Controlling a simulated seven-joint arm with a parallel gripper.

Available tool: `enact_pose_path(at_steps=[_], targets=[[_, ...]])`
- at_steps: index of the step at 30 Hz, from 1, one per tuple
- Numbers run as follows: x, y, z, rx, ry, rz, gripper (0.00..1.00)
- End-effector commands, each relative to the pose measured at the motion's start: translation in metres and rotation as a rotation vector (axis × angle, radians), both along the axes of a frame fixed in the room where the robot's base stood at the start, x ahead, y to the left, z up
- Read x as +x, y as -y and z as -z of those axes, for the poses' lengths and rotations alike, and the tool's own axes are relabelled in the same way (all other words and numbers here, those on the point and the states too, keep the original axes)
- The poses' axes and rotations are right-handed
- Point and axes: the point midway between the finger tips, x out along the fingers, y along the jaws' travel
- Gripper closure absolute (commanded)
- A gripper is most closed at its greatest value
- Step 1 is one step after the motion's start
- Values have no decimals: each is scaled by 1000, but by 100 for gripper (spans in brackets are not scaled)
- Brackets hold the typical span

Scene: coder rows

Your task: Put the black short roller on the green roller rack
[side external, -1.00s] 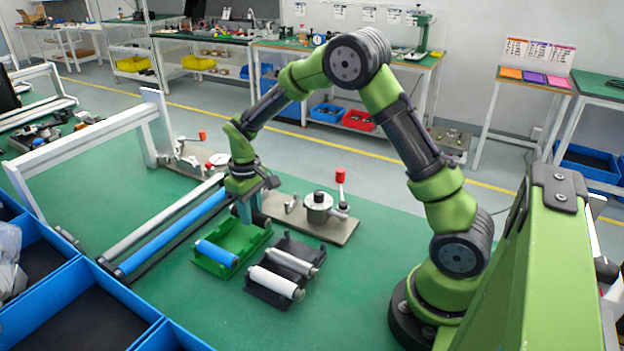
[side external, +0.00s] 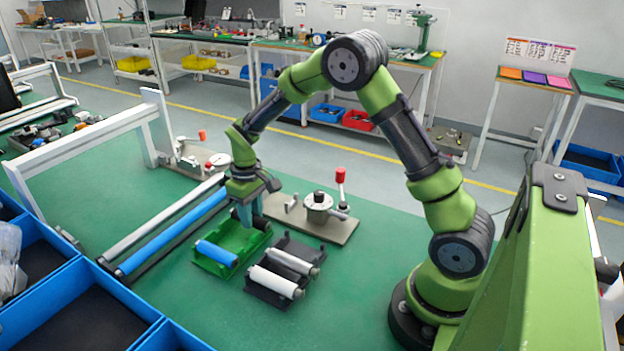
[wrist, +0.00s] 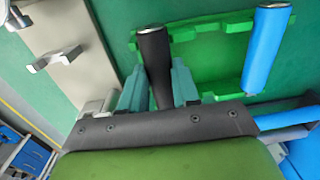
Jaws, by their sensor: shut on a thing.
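My gripper (side external: 246,207) points down over the far end of the green roller rack (side external: 263,238). In the wrist view its teal fingers (wrist: 158,88) are shut on the black short roller (wrist: 153,52). The roller lies over the left end of the green rack (wrist: 208,48); I cannot tell whether it touches the rack.
A black rack (side external: 270,299) with a white roller (side external: 276,281) and a grey roller (side external: 293,262) stands to the right. A metal fixture with a red-knobbed lever (side external: 340,176) is behind. A long blue roller (side external: 172,232) lies left. The green tabletop in front is clear.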

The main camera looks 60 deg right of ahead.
Motion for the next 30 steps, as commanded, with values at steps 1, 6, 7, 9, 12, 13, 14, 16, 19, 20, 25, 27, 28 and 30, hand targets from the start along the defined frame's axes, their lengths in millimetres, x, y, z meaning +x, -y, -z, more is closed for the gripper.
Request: enact_pose_path(at_steps=[1,6,7,9,12,13,14,16,19,20,25,27,28,30], targets=[[0,0,2,3,-1,0,100],[0,0,4,8,-1,-1,100],[0,0,4,8,-1,-1,100],[0,0,4,7,-1,-1,100],[0,0,4,7,-1,-1,100],[0,0,4,7,-1,-1,100],[0,0,5,7,-1,-1,100],[0,0,5,7,-1,0,100],[0,0,6,7,-1,0,100],[0,0,7,7,-1,0,100],[0,0,7,7,-1,0,57],[0,0,7,7,-1,0,46],[0,0,7,7,-1,0,42],[0,0,7,7,-1,0,39]])
